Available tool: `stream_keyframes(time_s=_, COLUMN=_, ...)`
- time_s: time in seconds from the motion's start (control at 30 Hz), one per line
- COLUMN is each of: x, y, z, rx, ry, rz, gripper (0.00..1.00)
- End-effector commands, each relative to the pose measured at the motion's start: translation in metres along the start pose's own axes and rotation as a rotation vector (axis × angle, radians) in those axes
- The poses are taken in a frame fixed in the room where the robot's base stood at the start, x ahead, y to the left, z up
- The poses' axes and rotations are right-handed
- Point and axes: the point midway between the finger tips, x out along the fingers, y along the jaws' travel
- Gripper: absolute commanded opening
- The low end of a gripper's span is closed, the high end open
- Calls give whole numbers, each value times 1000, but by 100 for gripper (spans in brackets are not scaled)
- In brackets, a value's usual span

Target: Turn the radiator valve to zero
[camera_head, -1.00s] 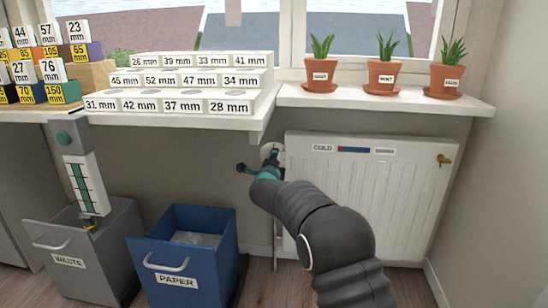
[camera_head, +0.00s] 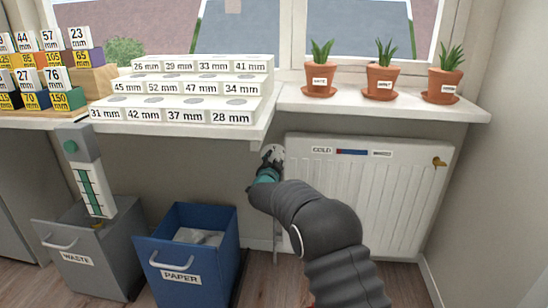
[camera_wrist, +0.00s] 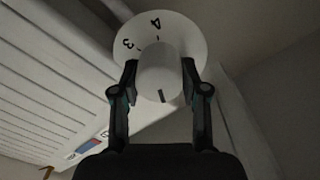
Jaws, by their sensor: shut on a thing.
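The radiator valve (camera_head: 273,151) is a white round piece at the upper left corner of the radiator (camera_head: 365,200). In the wrist view its white knob (camera_wrist: 158,68) stands in front of a white dial (camera_wrist: 187,36) with the digits 3 and 4 visible. A dark mark shows on the knob's near end, on the side away from those digits. My gripper (camera_head: 266,166) is at the valve. In the wrist view my gripper (camera_wrist: 159,78) is shut on the knob, one finger on each side. Other dial numbers, including any zero, are hidden.
A white sill shelf (camera_head: 180,128) with stepped labelled blocks overhangs left of the valve. Several potted plants (camera_head: 383,80) stand on the sill above the radiator. A blue paper bin (camera_head: 188,262) and a grey waste bin (camera_head: 85,268) stand on the floor to the left.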

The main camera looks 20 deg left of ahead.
Motion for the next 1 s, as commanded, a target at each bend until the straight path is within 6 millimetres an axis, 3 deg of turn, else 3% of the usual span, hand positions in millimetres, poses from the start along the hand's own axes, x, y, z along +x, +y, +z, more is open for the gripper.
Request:
stream_keyframes(time_s=0.5, x=0, y=-2, z=1, rx=-418, ry=7, rz=0, gripper=9)
stream_keyframes(time_s=1.0, x=0, y=-1, z=3, rx=-557, ry=11, rz=1, gripper=10)
